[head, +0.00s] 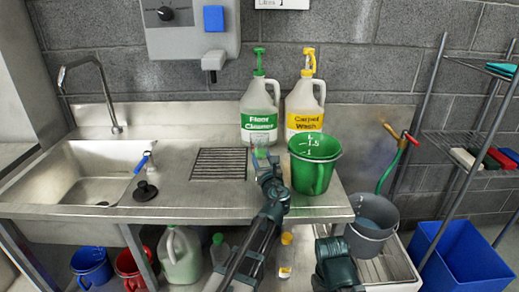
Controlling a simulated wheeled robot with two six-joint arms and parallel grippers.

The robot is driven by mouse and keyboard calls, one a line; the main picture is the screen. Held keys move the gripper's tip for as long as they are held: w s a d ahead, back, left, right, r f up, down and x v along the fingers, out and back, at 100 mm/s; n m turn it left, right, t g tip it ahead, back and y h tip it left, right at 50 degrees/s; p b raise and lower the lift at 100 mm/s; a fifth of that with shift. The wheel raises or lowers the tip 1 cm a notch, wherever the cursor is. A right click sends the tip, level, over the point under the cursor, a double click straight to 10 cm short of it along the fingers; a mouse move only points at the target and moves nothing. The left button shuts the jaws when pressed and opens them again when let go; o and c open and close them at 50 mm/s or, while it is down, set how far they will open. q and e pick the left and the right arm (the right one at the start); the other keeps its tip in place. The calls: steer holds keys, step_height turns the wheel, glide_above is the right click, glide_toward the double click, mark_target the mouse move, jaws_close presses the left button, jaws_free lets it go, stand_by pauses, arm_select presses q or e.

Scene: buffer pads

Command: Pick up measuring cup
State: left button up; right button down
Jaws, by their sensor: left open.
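A green measuring cup (314,172) with white scale marks stands upright on the steel counter, near its right end. Its handle faces the front. My left gripper (262,156) is open and empty, just left of the cup and apart from it, in front of the floor cleaner jug. A blue cup (91,267) and a red cup (130,268) stand on the low shelf under the counter. Of my right arm only a dark part shows at the bottom, right of the middle; its fingers do not show.
A floor cleaner jug (259,112) and a carpet wash jug (304,108) stand behind the cup by the wall. A drain grate (218,163) and a sink (75,172) lie left. A grey bucket (372,222) and a blue bin (462,257) stand right of the counter.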

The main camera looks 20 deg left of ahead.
mark_target(260, 154)
arm_select(q)
steer(key=x, duration=0.3)
steer(key=shift+w+a+f, duration=0.1)
steer(key=shift+w, duration=0.2)
jaws_close()
stand_by(1.1)
